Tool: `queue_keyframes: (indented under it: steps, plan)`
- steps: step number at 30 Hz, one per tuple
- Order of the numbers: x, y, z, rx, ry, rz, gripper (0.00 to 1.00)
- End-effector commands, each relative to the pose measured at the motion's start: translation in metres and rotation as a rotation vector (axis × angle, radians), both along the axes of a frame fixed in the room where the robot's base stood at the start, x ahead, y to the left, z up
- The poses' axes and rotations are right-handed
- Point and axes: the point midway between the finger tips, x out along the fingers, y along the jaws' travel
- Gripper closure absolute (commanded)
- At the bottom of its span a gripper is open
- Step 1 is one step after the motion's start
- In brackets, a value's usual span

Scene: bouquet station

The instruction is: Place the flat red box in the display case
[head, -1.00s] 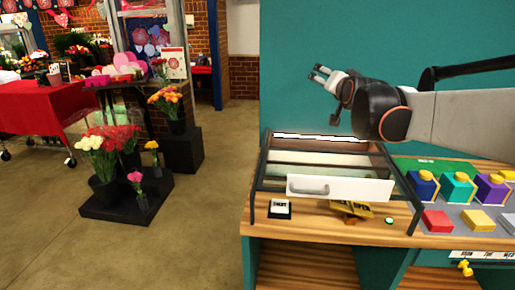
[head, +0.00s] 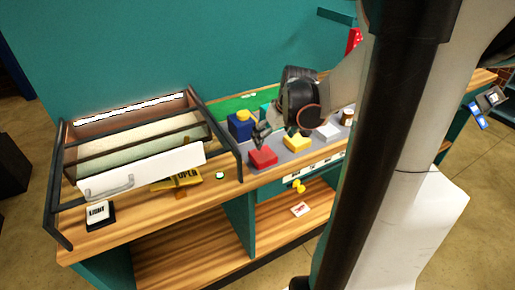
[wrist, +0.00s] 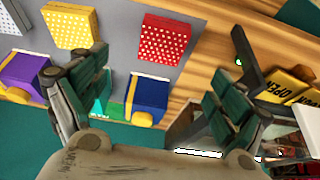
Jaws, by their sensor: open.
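The flat red box (head: 262,158) lies on the grey mat at the front of the counter. In the wrist view the red box (wrist: 163,38) shows white dots on top. My gripper (head: 262,134) is above and just behind it, and looks empty. In the wrist view my gripper's fingers (wrist: 155,75) are spread wide, with the red box beyond them. The display case (head: 222,140) stands to the left, with a black frame and a white front panel (head: 140,170) with a handle. I cannot tell whether the case is open.
A blue box with a yellow top (head: 240,125) and a flat yellow box (head: 296,141) flank the red one. A purple box (wrist: 25,78) is also near. An OPEN sign (head: 178,180) and a LIGHT switch (head: 98,214) sit before the case.

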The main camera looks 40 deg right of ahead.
Motion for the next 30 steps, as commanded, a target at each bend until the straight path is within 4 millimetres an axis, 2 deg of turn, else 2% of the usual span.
queue_keyframes:
  steps: [3,9,19,27,30]
  plan:
    - [0.01,-0.001,-0.025,0.0,-0.001,0.002,0.1]
    - [0.023,-0.004,-0.056,0.0,-0.002,0.0,0.1]
    - [0.031,-0.006,-0.074,-0.001,-0.002,0.0,0.1]
    - [0.046,-0.007,-0.109,-0.001,-0.002,0.0,0.1]
    - [0.049,-0.008,-0.115,-0.001,-0.002,0.0,0.1]
